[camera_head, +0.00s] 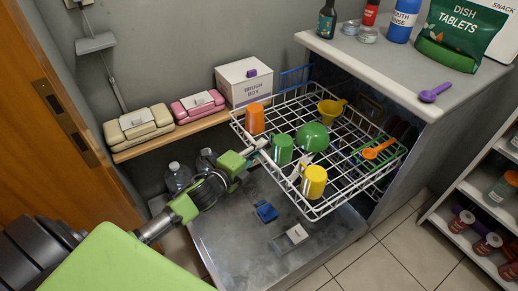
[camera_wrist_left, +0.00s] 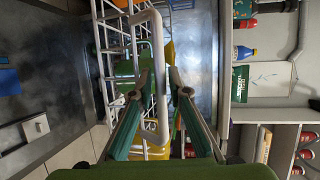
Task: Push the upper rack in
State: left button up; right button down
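The upper rack (camera_head: 345,170) is a white wire basket, pulled out of the dishwasher over the lowered door. It holds an orange cup (camera_head: 254,118), green mug (camera_head: 282,149), green bowl (camera_head: 312,137), yellow mug (camera_head: 314,181) and yellow cup (camera_head: 331,110). My left gripper (camera_head: 258,150) is at the rack's front left side. In the left wrist view, its fingers (camera_wrist_left: 161,76) stand apart on either side of a white handle bar (camera_wrist_left: 162,110) of the rack, with small gaps visible. Contact is unclear. My right gripper is not in view.
The metal door (camera_head: 235,235) lies open below, with a blue piece (camera_head: 266,212) and a white block (camera_head: 297,234) on it. A counter (camera_head: 400,72) with bottles is above right. A shelf (camera_head: 190,130) with boxes is behind left. Shelving (camera_head: 480,190) stands right.

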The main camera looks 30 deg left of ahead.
pick_arm(q)
jog(key=shift+w, duration=0.1)
grip_shut()
jog(key=shift+w+d, duration=0.1)
